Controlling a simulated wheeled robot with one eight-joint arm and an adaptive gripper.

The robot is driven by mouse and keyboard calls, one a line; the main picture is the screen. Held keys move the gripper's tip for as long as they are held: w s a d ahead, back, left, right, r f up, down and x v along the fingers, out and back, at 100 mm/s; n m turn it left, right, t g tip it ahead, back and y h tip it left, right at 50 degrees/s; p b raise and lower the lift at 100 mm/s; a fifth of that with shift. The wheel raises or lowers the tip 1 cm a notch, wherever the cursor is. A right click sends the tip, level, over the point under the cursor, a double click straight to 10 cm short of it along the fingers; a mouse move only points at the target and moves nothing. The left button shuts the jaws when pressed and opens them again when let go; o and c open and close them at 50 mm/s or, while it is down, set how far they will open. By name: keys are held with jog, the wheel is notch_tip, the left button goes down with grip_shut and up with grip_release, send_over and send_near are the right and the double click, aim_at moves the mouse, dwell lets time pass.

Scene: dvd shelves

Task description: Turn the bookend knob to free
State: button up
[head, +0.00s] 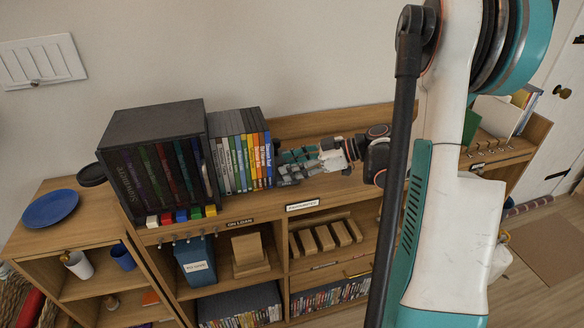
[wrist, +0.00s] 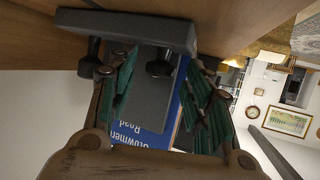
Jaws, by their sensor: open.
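The grey bookend (wrist: 150,102) shows upside down in the wrist view, its flat base (wrist: 125,28) against the wooden shelf top. A black knob (wrist: 160,68) on it sits between my fingers; a second black knob-like part (wrist: 90,66) is outside the left finger. I cannot tell which one is the locking knob, or its setting. My gripper (wrist: 162,82) is open around the bookend's upright; contact is unclear. In the head view my gripper (head: 284,166) is at shelf-top level, just right of the DVD row, and largely hides the bookend.
A blue DVD case (head: 267,160) ends the upright DVD row (head: 238,152). A dark box (head: 150,125) of cases stands left of it. Small coloured blocks (head: 182,215) line the front edge. The wooden shelf top (head: 320,125) behind my gripper is clear.

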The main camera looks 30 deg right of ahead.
jog(key=shift+w, duration=0.1)
jog(key=c, duration=1)
jog(key=shift+s+a+f+m+t+h, duration=0.1)
jog(key=shift+a+m+t+h, duration=0.05)
jog(key=shift+m+t+h, duration=0.3)
jog(key=shift+s+a+m+t+h, duration=0.1)
jog(key=shift+m+t+h, duration=0.25)
jog(key=shift+m+t, duration=0.15)
jog(key=shift+m+t+h+b, duration=0.3)
jog(key=shift+m+t+h, duration=0.05)
jog(key=shift+m+h, duration=0.3)
jog(key=o, duration=1)
